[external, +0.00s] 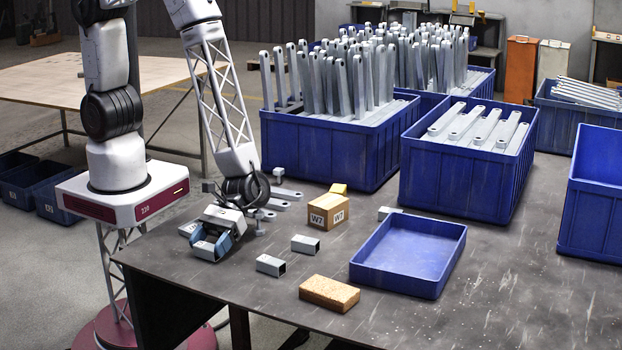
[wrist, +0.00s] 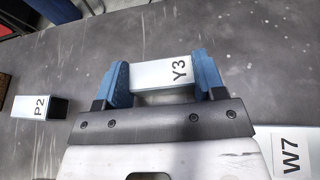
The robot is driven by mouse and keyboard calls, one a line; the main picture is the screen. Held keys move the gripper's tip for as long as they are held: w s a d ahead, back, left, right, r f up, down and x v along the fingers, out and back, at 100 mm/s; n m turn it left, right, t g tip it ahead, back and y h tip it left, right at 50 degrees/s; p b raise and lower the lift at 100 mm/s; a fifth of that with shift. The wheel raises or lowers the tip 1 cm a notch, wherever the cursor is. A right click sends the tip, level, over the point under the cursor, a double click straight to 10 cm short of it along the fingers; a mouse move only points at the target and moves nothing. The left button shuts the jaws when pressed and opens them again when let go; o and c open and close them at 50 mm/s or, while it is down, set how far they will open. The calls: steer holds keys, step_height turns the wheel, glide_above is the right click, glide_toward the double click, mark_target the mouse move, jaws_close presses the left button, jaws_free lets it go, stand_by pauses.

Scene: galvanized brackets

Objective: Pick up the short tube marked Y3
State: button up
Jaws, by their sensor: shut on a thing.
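The short tube marked Y3 (wrist: 160,72) is a pale grey metal piece with black lettering. In the wrist view it lies crosswise between the two blue fingers of my gripper (wrist: 166,78), which is shut on it. In the external view my gripper (external: 211,247) is low over the near left corner of the table, and the tube is largely hidden by the fingers. I cannot tell whether the tube touches the table.
A tube marked P2 (wrist: 38,107) and a light piece marked W7 (wrist: 288,153) lie on either side. Two loose tubes (external: 270,265) (external: 305,244), a cork-like block (external: 329,293), a cardboard box (external: 328,209) and an empty blue tray (external: 408,285) are to the right.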

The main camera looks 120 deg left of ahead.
mark_target(209, 244)
steer(key=shift+r, duration=0.7)
step_height(209, 244, up, 2)
steer(key=shift+r, duration=0.1)
steer(key=s+a, duration=0.2)
steer(key=s, duration=0.3)
steer(key=s+a, duration=0.2)
steer(key=s, duration=0.3)
steer(key=s+a+r, duration=0.1)
steer(key=s+a, duration=0.1)
steer(key=s, duration=0.2)
steer(key=shift+s+a+r, duration=0.1)
steer(key=shift+s, duration=0.3)
